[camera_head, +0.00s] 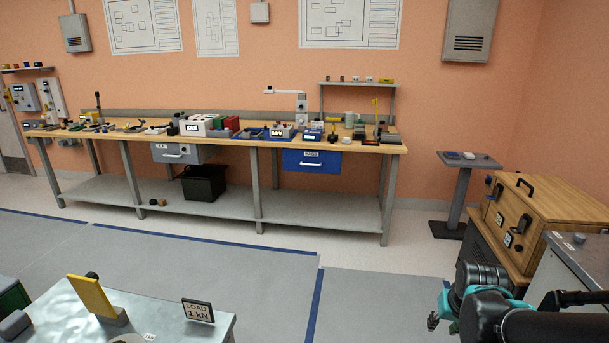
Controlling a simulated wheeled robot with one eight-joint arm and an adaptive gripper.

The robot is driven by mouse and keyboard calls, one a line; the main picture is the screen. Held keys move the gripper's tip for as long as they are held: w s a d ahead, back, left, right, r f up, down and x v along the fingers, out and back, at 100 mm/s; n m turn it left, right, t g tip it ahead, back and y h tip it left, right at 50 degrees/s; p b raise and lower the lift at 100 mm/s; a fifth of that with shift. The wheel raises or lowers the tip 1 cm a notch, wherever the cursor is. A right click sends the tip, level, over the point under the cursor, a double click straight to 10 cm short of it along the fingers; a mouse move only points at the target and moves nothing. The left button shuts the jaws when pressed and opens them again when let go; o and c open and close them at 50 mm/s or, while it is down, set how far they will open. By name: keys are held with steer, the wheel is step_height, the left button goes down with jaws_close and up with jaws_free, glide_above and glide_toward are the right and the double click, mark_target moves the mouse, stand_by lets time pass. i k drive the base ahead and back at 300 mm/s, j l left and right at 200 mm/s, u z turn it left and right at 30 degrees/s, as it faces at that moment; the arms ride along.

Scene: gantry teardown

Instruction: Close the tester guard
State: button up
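I cannot pick out the tester guard for certain. A pale metal-topped table (165,318) at the bottom left carries a small sign reading "LOAD 1 kN" (198,311). A tilted yellow plate (91,296) stands on a grey block there; whether it belongs to a tester is unclear. A round light part is cut off by the bottom edge. My dark and teal arm comes in at the bottom right, and my gripper (435,319) is partly in view at its left side. It is well to the right of the table, apart from it, and its opening is not clear.
A long wooden workbench (225,140) with tools and boxes runs along the back wall. A wooden cabinet (550,215) and a grey-topped unit (585,258) stand at the right. A small pedestal table (454,185) is beside them. The grey floor (375,305) between is clear.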

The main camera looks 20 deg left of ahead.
mark_target(86, 287)
steer(key=i+j, duration=0.1)
steer(key=i, duration=0.8)
steer(key=i+j, duration=0.1)
steer(key=i, duration=0.85)
steer(key=i+l+u, duration=0.2)
steer(key=i, duration=0.3)
steer(key=i+l+u, duration=0.25)
steer(key=i, duration=0.25)
steer(key=u, duration=3.7)
